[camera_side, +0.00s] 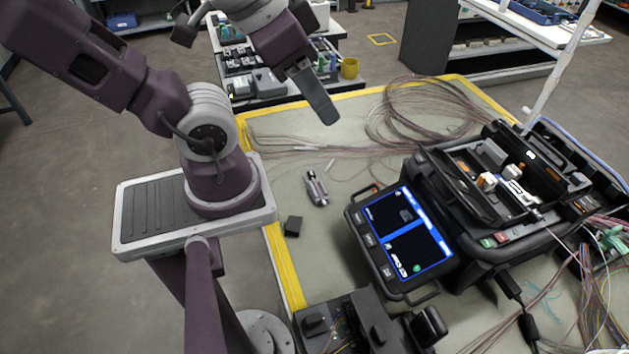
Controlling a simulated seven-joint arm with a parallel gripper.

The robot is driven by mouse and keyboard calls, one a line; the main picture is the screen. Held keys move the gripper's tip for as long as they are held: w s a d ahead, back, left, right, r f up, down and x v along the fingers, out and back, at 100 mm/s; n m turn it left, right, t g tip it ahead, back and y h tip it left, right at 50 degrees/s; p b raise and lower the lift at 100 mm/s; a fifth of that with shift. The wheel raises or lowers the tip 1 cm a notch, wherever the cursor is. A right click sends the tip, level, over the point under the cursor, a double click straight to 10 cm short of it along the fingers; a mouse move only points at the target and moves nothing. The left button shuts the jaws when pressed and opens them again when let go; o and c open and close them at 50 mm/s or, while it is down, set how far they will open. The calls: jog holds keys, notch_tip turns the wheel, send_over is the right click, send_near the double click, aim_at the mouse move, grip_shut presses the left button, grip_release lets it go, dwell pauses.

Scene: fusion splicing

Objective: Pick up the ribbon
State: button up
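The ribbon appears as thin pinkish fiber strands (290,151) running along the back left of the work mat. They lead into a loose coil (432,108) at the back middle. I cannot single out one ribbon from the bundle. My gripper (322,108) hangs above the back of the mat, tilted down to the right. Its flat grey fingers overlap from this side, so the gap between them is hidden. No ribbon shows at its tip.
A black fusion splicer (478,200) with a lit screen (408,235) fills the right of the mat (342,247). A small grey tool (316,188) and a black block (293,226) lie left of it. A black box (350,322) stands in front. Mid-left mat is mostly clear.

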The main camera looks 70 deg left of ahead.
jog(key=w+a+f+m+g+y, duration=0.2)
jog(key=w+a+f+y, duration=0.1)
jog(key=w+a, duration=0.15)
jog(key=m+g+h, duration=0.3)
jog(key=m+g, duration=0.1)
jog(key=m, duration=1.2)
send_over(311, 172)
notch_tip(311, 172, down, 25)
jog(key=shift+s+a+f, duration=0.1)
jog(key=f, duration=0.5)
jog(key=shift+d, duration=0.25)
jog(key=shift+a+f, duration=0.2)
jog(key=shift+f, duration=0.1)
grip_shut()
